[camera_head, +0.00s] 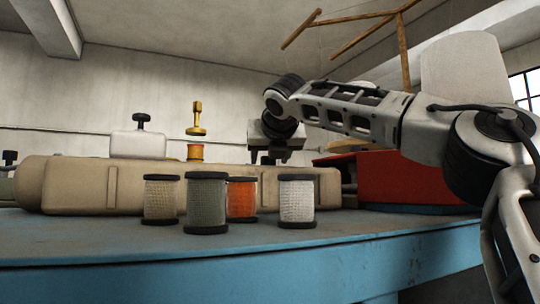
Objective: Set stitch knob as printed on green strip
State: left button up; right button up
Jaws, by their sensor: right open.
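I cannot make out a green strip or its print, and no part is clearly the stitch knob. A long beige machine-like body (85,187) lies across the table behind the spools. A black knob-shaped top (141,121) sits on a pale box (138,145) behind it. A brass upright piece (197,120) shows to the right of that box. My right gripper (269,158) is open and points down over the right part of the beige body, behind the spools. I cannot tell whether it touches anything. My left gripper is out of view.
Upright spools stand in front of the beige body: tan (161,199), grey-green (206,202), orange (241,199) and white (297,201). A red object (400,178) sits at the right, below my right arm. The blue table's front (120,255) is clear.

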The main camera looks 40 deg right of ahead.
jog(key=c, duration=1)
jog(key=shift+w+a+m+g+h, duration=0.1)
jog(key=shift+a+m+g+h, duration=0.1)
jog(key=shift+m+g+h, duration=0.45)
jog(key=o, duration=1)
jog(key=v, duration=1.6)
jog(key=shift+f, duration=0.1)
